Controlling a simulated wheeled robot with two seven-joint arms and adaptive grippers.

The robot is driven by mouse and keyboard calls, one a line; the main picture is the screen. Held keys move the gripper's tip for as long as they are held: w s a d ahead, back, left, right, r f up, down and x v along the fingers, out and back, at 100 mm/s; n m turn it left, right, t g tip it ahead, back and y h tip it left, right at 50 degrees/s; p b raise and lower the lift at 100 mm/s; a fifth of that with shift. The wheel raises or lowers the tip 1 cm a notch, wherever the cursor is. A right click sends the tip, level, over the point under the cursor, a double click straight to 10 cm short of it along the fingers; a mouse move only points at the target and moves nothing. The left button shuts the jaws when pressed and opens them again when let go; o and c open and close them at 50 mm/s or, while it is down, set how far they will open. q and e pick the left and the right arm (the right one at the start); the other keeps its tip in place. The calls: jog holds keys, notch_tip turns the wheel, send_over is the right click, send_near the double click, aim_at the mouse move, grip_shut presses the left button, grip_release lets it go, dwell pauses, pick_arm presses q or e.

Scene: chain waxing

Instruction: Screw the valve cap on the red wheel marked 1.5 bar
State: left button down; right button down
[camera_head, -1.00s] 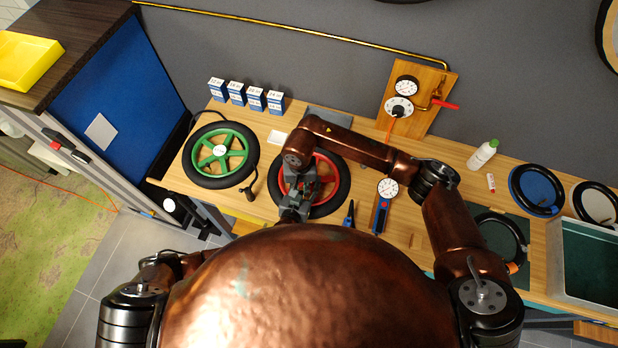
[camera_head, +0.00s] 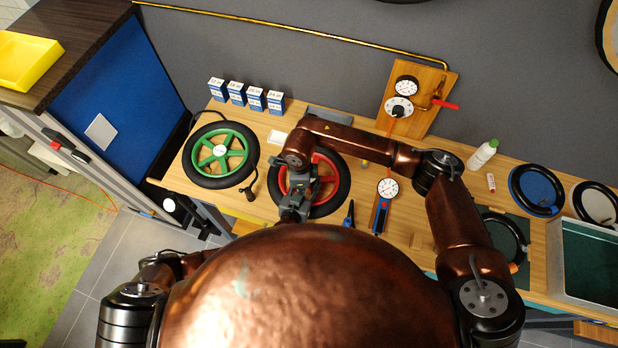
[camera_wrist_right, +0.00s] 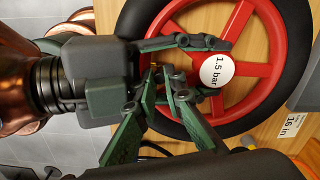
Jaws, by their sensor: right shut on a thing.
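The red wheel (camera_head: 329,165) with a black tyre lies on the bench, partly under my right forearm. Its round white label reads 1.5 bar in the right wrist view (camera_wrist_right: 216,71). My right gripper (camera_head: 294,200) is over the near left part of this wheel. In the right wrist view its green fingers (camera_wrist_right: 164,77) close together beside the inner rim. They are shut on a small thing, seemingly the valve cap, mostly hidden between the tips. Another grey hand reaches in from the left of that view, seemingly my left gripper (camera_wrist_right: 180,70); its opening is unclear. The valve is hidden.
A green wheel (camera_head: 243,156) lies to the left, with a small black-handled tool (camera_head: 249,187) beside it. A gauge tool (camera_head: 387,188) and a dark-blue tool (camera_head: 349,213) lie right of the red wheel. Blue boxes (camera_head: 255,99) stand along the back.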

jog(key=shift+m, duration=0.3)
jog(key=c, duration=2)
grip_release()
jog(key=shift+c, duration=0.2)
jog(key=shift+s, duration=0.15)
notch_tip(320, 180, up, 4)
jog(key=shift+r, duration=0.2)
jog(key=shift+r, duration=0.1)
